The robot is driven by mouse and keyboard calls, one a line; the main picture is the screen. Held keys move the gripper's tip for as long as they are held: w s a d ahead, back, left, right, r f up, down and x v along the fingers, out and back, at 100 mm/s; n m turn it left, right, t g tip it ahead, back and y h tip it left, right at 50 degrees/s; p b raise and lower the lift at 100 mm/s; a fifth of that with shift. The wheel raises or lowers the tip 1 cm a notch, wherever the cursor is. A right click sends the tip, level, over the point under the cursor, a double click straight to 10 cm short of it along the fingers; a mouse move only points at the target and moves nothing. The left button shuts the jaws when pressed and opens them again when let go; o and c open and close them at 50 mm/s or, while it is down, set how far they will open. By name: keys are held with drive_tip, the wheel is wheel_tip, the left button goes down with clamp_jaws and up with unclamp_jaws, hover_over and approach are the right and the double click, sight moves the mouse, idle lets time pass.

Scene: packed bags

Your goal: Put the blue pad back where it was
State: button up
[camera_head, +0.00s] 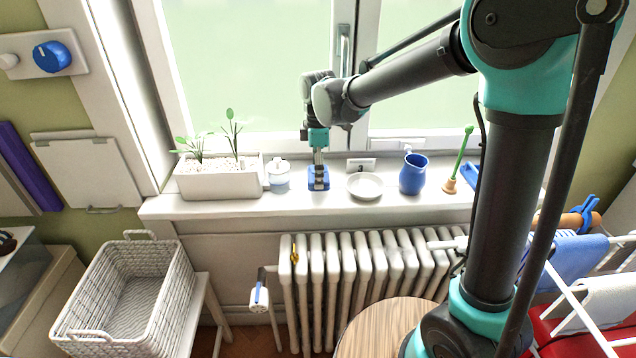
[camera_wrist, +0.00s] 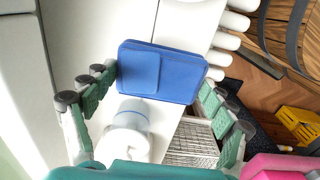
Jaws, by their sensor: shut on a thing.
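The blue pad (camera_head: 318,180) is at the window sill (camera_head: 230,207), between the lidded white jar (camera_head: 279,174) and the white dish (camera_head: 365,186). My gripper (camera_head: 318,168) points down over the pad and is shut on it. In the wrist view the blue pad (camera_wrist: 185,75) spans the space between the green-padded fingers of my gripper (camera_wrist: 160,80). The white jar (camera_wrist: 125,135) shows close beside the pad there. I cannot tell whether the pad touches the sill.
A planter (camera_head: 217,182) stands left of the jar. A small card (camera_head: 361,164), a blue jug (camera_head: 412,174) and a green-handled plunger (camera_head: 459,160) stand to the right. A radiator (camera_head: 365,265) is below the sill, and a wicker basket (camera_head: 165,305) is at lower left.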

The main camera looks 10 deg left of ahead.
drive_tip(key=shift+f, duration=1.95)
drive_tip(key=o, duration=1)
wheel_tip(320, 180, up, 12)
drive_tip(key=shift+s, duration=0.1)
